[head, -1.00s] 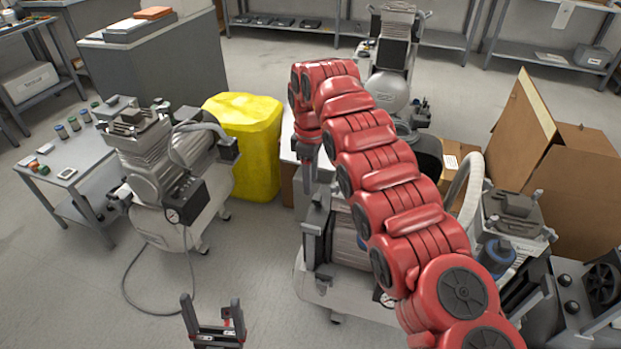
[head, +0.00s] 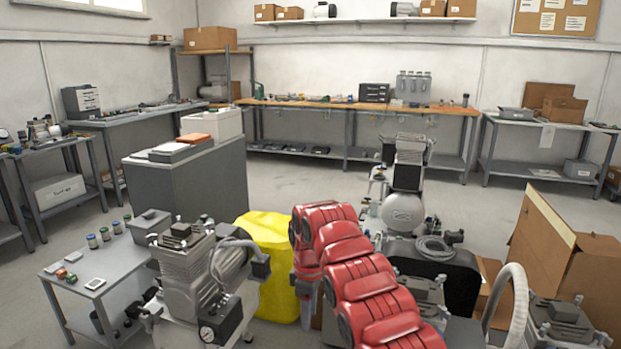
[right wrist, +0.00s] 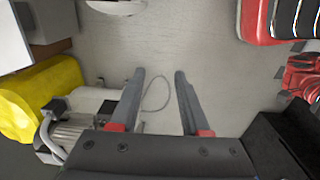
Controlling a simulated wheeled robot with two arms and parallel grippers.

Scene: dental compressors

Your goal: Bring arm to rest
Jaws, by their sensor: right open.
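My right arm (head: 365,285) is red and rises from the bottom of the head view, bending over at its top. My right gripper (head: 309,291) hangs below the bend, mostly hidden by the arm. My left gripper is not in the current views.
A small side table (head: 95,300) is at the left. Another compressor (head: 405,205) and an open cardboard box (head: 545,235) are at the right.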

